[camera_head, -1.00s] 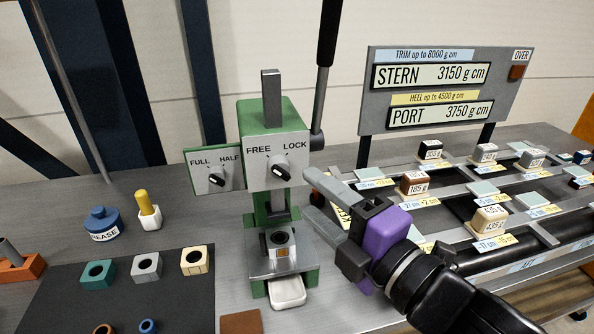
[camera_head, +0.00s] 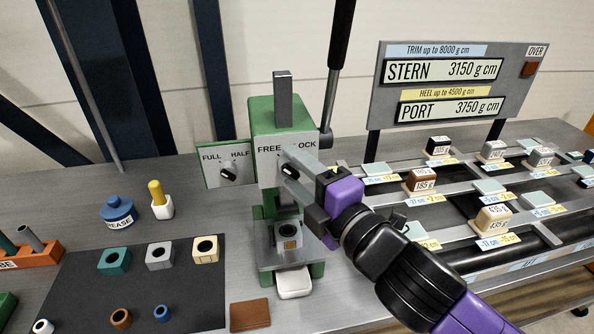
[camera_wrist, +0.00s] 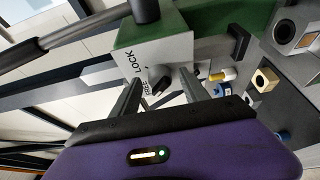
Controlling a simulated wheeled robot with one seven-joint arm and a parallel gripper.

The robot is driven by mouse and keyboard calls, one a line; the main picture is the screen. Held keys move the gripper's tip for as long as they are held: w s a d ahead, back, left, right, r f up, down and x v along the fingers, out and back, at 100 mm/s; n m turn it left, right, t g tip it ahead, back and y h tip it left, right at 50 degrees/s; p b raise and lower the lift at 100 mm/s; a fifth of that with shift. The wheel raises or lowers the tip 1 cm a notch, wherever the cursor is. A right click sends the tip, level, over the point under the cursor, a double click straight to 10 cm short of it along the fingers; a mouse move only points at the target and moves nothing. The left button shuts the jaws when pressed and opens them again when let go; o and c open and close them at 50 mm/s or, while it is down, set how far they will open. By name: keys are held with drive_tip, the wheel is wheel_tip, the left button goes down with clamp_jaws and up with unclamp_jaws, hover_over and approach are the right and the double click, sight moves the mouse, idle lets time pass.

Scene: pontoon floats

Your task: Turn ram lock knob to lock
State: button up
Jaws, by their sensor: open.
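The ram lock knob (camera_head: 289,170) is a small black knob with a light mark, on the light front plate of the green press (camera_head: 275,112). The knob's bar slants from upper left to lower right; I cannot tell which end points. My gripper (camera_head: 293,174) is open, its fingers reaching the plate from the right. In the wrist view, the knob (camera_wrist: 158,77) lies between the two fingertips, near the left one. I cannot tell whether either finger touches it.
A FULL/HALF dial (camera_head: 227,173) is left of the plate. The press's long lever (camera_head: 333,90) rises at right. A weight rack (camera_head: 470,220) and readout sign (camera_head: 450,90) stand further right. Loose blocks and a grease pot (camera_head: 118,211) lie left.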

clamp_jaws()
